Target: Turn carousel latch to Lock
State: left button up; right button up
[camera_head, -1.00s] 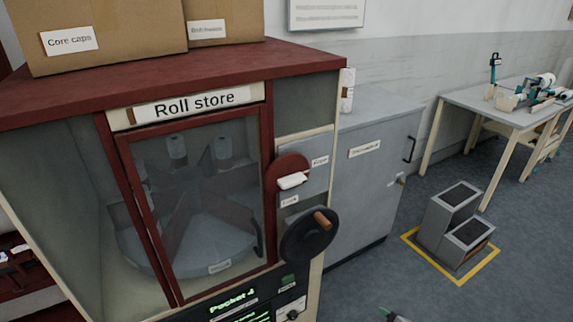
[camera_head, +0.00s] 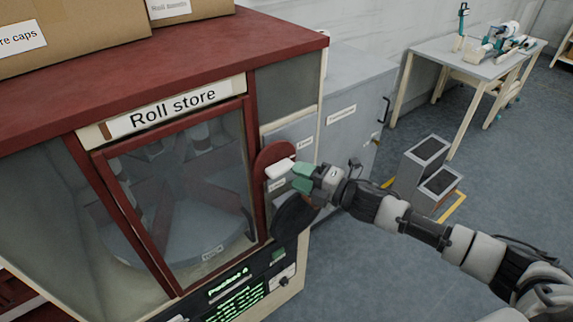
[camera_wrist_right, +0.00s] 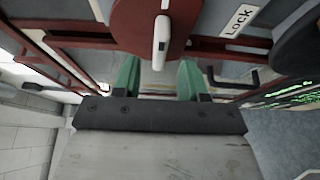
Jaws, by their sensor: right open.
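The carousel latch is a white handle (camera_head: 279,168) on a dark red disc (camera_head: 266,157) on the front of the roll store cabinet, right of its glass door. In the right wrist view the white handle (camera_wrist_right: 161,35) lies just ahead of the gripper, with the "Lock" label (camera_wrist_right: 238,20) to its right. My right gripper (camera_head: 300,176) has green fingers and is close to the handle. In the wrist view its two fingers (camera_wrist_right: 160,75) are apart with nothing between them. The handle shows beyond the fingertips. My left gripper is not in view.
A green-lit display (camera_head: 232,290) is lower on the cabinet. A grey cabinet (camera_head: 350,110) stands to the right, with steps (camera_head: 425,175) and a worktable (camera_head: 490,62) beyond.

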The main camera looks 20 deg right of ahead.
aim_at(286, 172)
jog(key=shift+p+x, duration=0.4)
jog(key=shift+x, duration=1.6)
grip_shut()
